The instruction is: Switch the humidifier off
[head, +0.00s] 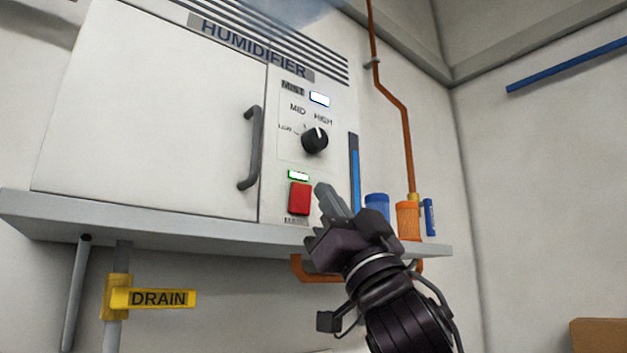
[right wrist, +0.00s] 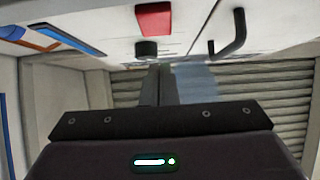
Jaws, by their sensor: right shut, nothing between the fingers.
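The humidifier (head: 160,110) is a white cabinet on a grey shelf. Its red main switch (head: 299,198) sits low on the front panel, with a lit green lamp (head: 298,175) above it. A black knob (head: 314,139) with LOW, MID and HIGH marks is higher up, below a lit white mist lamp (head: 319,99). My right gripper (head: 325,192) is shut and empty, its tips just right of the red switch. I cannot tell whether they touch the panel. The right wrist view shows the fingers (right wrist: 160,82), the red switch (right wrist: 154,18) and the knob (right wrist: 146,49). My left gripper is not in view.
A grey door handle (head: 250,148) stands out left of the panel. A yellow DRAIN tag (head: 153,298) hangs below the shelf (head: 120,231).

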